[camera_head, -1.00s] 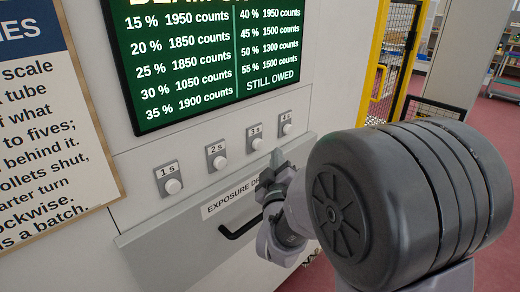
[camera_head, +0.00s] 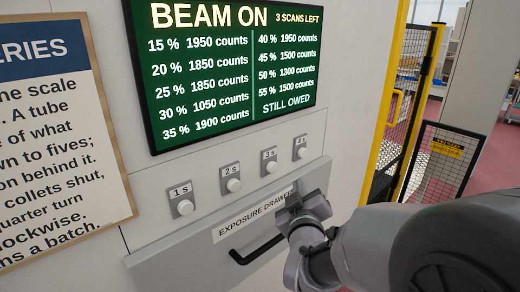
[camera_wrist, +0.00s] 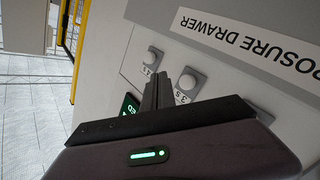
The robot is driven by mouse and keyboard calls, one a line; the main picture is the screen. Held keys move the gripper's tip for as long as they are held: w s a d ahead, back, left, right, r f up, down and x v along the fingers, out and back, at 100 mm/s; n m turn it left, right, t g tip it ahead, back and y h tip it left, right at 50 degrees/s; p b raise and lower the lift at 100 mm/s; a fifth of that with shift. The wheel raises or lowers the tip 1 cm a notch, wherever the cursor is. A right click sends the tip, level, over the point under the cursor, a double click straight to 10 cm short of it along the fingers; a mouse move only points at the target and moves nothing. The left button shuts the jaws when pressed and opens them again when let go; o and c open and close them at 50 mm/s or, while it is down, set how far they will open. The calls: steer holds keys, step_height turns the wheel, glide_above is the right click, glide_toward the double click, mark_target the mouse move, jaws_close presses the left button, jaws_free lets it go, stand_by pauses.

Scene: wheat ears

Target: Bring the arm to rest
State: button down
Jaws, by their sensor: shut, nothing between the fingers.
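My gripper (camera_head: 288,198) is in front of the exposure drawer (camera_head: 165,262) in the head view, covering the right end of its label. Its fingers are together and empty in the wrist view (camera_wrist: 158,90). There they overlap the panel between the "4 s" knob (camera_wrist: 151,57) and the "3 s" knob (camera_wrist: 188,80). I cannot tell whether the fingertips touch anything. My arm reaches in from the lower right of the head view.
Knobs "1 s" (camera_head: 185,208) and "2 s" (camera_head: 234,185) sit left of the others. A black drawer handle (camera_head: 256,250) juts out below. The green screen (camera_head: 235,70) reads "BEAM ON, 3 SCANS LEFT". A yellow-framed mesh fence (camera_head: 405,110) stands at the right.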

steer(key=s+a+f+m+g+y, duration=0.1)
steer(key=s+m+g, duration=0.2)
steer(key=s, duration=0.7)
steer(key=s+a+f+m+g+y, duration=0.2)
steer(key=s+m+g, duration=0.1)
steer(key=s, duration=0.7)
steer(key=s+a+f+m+g+y, duration=0.1)
steer(key=s+m+g, duration=0.3)
steer(key=s, duration=0.6)
steer(key=shift+a+f+g+y, duration=0.25)
steer(key=shift+g+y, duration=0.05)
steer(key=shift+g, duration=0.3)
stand_by(1.3)
